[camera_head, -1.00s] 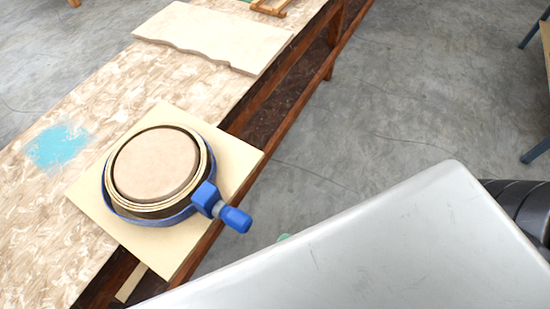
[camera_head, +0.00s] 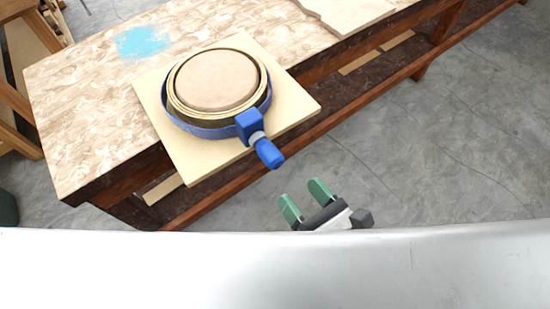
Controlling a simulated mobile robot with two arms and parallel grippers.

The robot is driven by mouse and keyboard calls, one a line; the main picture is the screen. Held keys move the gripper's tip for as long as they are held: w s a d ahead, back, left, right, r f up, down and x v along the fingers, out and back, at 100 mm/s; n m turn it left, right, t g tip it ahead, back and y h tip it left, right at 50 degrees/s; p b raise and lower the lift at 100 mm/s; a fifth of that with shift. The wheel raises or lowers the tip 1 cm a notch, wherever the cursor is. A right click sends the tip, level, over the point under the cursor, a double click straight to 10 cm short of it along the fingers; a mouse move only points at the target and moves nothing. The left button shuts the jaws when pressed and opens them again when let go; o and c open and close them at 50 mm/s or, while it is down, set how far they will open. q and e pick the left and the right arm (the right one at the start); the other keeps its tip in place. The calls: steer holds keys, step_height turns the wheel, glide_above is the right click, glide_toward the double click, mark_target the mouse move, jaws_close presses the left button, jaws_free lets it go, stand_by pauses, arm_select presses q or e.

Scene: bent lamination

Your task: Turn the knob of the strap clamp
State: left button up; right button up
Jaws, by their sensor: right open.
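The blue strap clamp (camera_head: 204,131) runs around a round form with bent laminations (camera_head: 217,79) on a square pale board (camera_head: 190,158). Its blue knob (camera_head: 269,153) sticks out past the board toward the lower right, over the table's front side. My right gripper (camera_head: 305,201) has green fingertips spread apart and empty. It is a little below and right of the knob, apart from it. My left gripper is not in view.
The board lies on a speckled wooden workbench (camera_head: 80,110) with a blue paint patch (camera_head: 141,42). A wavy-edged board (camera_head: 345,12) lies further along it. The bench has a lower shelf. Grey concrete floor (camera_head: 440,140) is open to the right.

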mark_target(278, 166)
steer(key=p+x, duration=0.1)
steer(key=x, duration=0.7)
steer(key=shift+w+a+r, duration=0.1)
steer(key=shift+w+a, duration=0.1)
steer(key=shift+x, duration=0.8)
steer(key=c, duration=0.9)
